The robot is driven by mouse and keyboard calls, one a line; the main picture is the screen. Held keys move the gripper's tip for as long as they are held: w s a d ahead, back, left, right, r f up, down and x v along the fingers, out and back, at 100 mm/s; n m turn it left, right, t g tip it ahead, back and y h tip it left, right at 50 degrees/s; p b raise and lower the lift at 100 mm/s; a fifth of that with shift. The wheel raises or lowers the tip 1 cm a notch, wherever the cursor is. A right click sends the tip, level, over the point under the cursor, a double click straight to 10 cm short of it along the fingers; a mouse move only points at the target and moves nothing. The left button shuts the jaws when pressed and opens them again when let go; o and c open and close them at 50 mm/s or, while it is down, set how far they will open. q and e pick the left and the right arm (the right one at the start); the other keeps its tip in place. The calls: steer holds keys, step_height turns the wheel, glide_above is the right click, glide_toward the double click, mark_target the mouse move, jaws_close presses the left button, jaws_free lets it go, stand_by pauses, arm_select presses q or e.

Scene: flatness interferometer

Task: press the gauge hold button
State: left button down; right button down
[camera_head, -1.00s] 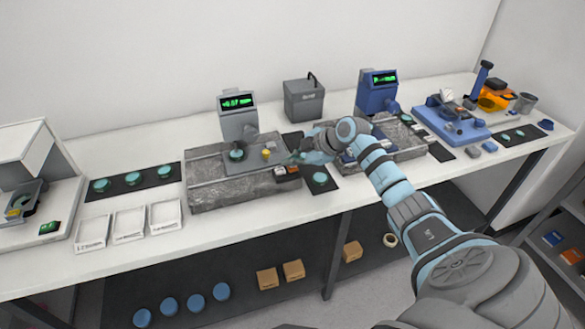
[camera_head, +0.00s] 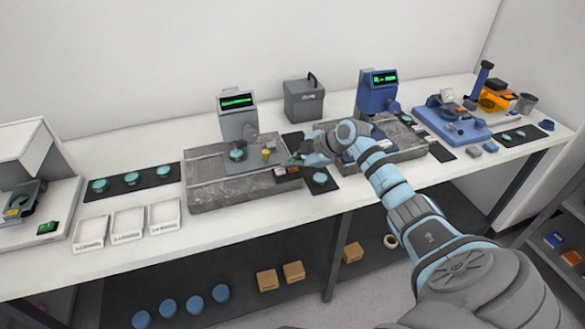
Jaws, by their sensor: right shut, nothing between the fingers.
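The grey gauge (camera_head: 238,120) stands at the back of the left granite block (camera_head: 215,193), with a green readout (camera_head: 237,101) on its head. Its text is too small to read for sure. A small button box (camera_head: 287,174) sits at the block's front right corner, partly behind my gripper; which button is the hold button cannot be told. My right gripper (camera_head: 293,162) is shut and empty, its tips pointing left, just above or touching this box. Contact is not clear. A teal round part (camera_head: 237,155) rests on the block. My left gripper is not in view.
A second, blue gauge (camera_head: 377,93) and its granite block (camera_head: 409,150) lie right of my gripper. A teal disc (camera_head: 320,178) lies on a dark mat close by. White trays (camera_head: 128,223) stand at the left. A grey box (camera_head: 304,100) is behind.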

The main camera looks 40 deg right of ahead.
mark_target(292, 170)
steer(key=shift+r+p, duration=0.7)
steer(key=shift+r, duration=0.2)
step_height(292, 170, up, 5)
steer(key=p, duration=0.4)
stand_by(0.5)
stand_by(0.4)
